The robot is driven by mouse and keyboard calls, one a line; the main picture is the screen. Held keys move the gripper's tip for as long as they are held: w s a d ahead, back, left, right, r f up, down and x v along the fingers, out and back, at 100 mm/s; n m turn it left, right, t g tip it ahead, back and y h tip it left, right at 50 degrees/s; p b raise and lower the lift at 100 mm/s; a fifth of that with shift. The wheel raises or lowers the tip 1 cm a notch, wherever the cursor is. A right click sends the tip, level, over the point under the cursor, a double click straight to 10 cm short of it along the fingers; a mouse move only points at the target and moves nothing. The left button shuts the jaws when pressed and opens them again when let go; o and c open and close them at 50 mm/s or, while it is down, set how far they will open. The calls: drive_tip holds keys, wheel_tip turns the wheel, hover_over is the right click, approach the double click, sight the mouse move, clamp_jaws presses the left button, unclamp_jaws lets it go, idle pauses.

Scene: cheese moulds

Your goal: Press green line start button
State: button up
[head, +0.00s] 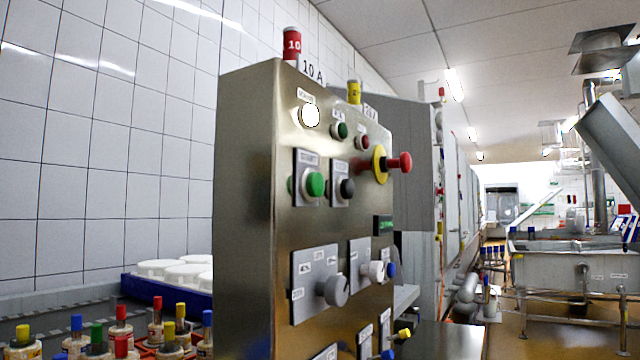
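A steel control panel (240,170) stands in the middle of the head view, its front turned to the right. A large green push button (315,184) sits on a grey plate at the panel's left, under a label that seems to read START. A black button (347,189) is right beside it. A small green lamp or button (340,130) and a small red one (362,142) sit higher up. A lit white lamp (309,115) is at the top. My gripper is not in view.
A red mushroom button (400,163) on a yellow collar juts out at the panel's right. Several colour-capped bottles (121,330) and a blue tray (140,287) with white moulds stand at left. A steel vat (560,270) is far right.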

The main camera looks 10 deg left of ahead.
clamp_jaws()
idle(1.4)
